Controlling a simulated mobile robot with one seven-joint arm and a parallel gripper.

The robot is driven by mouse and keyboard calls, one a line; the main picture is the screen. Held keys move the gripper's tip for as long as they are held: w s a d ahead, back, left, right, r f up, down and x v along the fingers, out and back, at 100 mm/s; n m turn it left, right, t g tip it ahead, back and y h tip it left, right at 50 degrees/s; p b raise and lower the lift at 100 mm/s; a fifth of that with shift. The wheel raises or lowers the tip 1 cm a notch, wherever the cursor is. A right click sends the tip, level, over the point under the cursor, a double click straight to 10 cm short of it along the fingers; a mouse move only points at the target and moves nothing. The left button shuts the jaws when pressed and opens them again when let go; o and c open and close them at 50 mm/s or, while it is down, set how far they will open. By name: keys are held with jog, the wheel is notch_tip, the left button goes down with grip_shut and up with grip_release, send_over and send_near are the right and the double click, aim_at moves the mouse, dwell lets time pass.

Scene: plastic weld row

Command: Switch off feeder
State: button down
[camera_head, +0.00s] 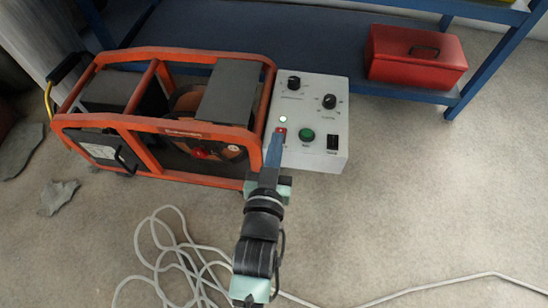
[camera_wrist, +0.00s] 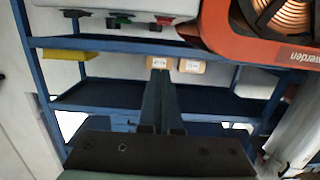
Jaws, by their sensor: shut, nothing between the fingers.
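The feeder (camera_head: 185,132) is an orange-framed machine with a wire spool.
A blue shelf unit (camera_head: 300,40) stands behind, with a red toolbox (camera_head: 415,55) on its lower shelf. A pale cable (camera_head: 160,262) lies coiled on the floor at the front left. The floor at the right is clear apart from the cable's run.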

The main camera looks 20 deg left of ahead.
aim_at(279, 129)
jog(key=b+x, duration=0.1)
jog(key=x, duration=0.1)
jog(key=b+x, duration=0.1)
jog(key=x, duration=0.2)
jog(key=shift+f, duration=0.2)
notch_tip(279, 129, down, 2)
jog(key=shift+w+f+b, duration=0.1)
jog(key=shift+w+b, duration=0.05)
jog(key=shift+b, duration=1)
jog(key=shift+w+f+b, duration=0.1)
jog(key=shift+f+b, duration=0.55)
jog(key=shift+f, duration=0.1)
jog(key=shift+r+p, duration=0.1)
jog(key=shift+p, duration=0.2)
